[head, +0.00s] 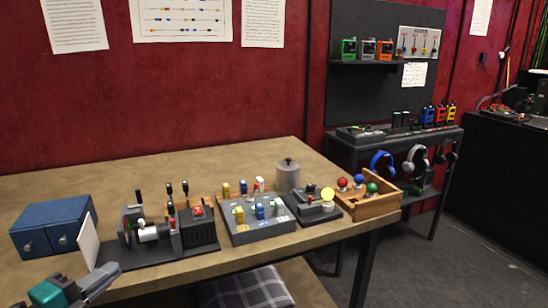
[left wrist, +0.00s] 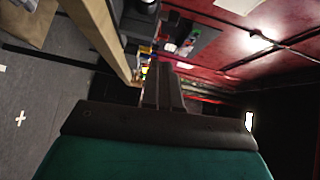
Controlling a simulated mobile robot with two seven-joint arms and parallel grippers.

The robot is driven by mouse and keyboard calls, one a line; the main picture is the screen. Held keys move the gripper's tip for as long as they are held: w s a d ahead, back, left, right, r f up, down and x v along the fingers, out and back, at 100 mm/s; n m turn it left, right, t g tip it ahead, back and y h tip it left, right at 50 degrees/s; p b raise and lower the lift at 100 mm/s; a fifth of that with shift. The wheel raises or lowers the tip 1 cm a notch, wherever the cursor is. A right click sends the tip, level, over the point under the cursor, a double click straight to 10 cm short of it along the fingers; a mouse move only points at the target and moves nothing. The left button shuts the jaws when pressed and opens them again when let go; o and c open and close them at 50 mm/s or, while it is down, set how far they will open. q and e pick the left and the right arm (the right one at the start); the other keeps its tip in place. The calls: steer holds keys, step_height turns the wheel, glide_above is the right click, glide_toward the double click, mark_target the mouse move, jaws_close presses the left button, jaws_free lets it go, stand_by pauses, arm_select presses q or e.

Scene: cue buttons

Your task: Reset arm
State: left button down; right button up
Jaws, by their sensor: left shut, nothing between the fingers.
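My left gripper (head: 108,272) is at the bottom left of the head view, in front of the table (head: 190,160) and near its front edge. Its body is teal and its grey fingers point up and to the right. In the left wrist view my left gripper (left wrist: 163,75) shows its two dark fingers side by side, closed with nothing between them. It is apart from the things on the table. My right gripper is not in view.
On the table are a blue two-drawer box (head: 55,226), a lever unit (head: 150,232), a grey board with coloured pegs (head: 262,228), a dark box with a yellow button (head: 327,194), and a wooden tray (head: 376,210) of coloured balls. The table's back left is clear.

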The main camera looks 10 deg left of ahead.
arm_select(q)
step_height(320, 180, down, 8)
steer(key=s+d+f+n+g+y, duration=0.1)
steer(key=s+n+y, duration=0.15)
steer(key=n, duration=0.35)
steer(key=s+d+f+n+g, duration=0.2)
steer(key=s+d+f+n, duration=0.1)
steer(key=d+f+n, duration=0.2)
steer(key=s+d+f+n+g, duration=0.3)
steer(key=d+f+n, duration=0.3)
steer(key=d+f, duration=0.3)
steer(key=d, duration=0.3)
steer(key=shift+s+d+f+h, duration=0.3)
steer(key=shift+d+f+h, duration=0.05)
